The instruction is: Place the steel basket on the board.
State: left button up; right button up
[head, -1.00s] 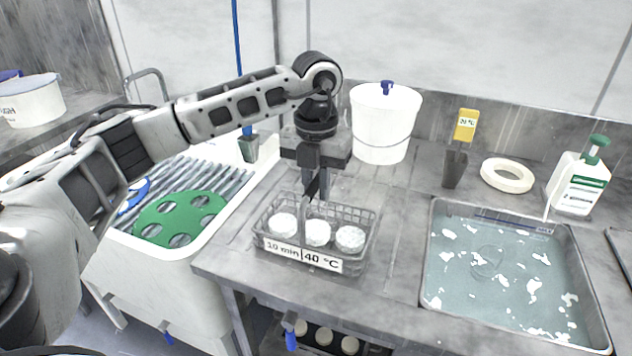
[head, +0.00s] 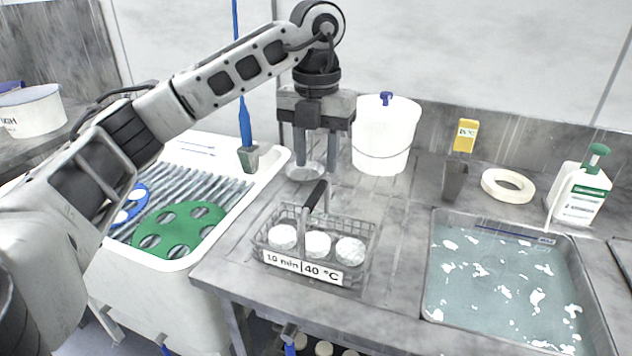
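The steel basket (head: 364,222) is a wire basket with a dark-gripped handle (head: 314,197) and a label reading "10 min | 40 °C". It holds three white round pieces and sits level on the grey steel bench surface (head: 385,240), which has shallow grooves like a draining board. My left gripper (head: 316,168) is above and slightly behind the handle, clear of it. Its two fingers are apart with nothing between them. My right gripper is not in view.
A water-filled basin (head: 490,290) is on the right. A white sink (head: 165,262) with a ribbed surface and green disc (head: 180,228) is on the left. Behind stand a white bucket (head: 382,135), dark holder (head: 454,182), white ring (head: 507,186) and bottle (head: 580,195).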

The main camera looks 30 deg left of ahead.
pick_arm(q)
notch_tip(320, 180, up, 4)
jog(key=shift+f+p, duration=0.1)
jog(key=shift+p, duration=0.25)
dwell(0.4)
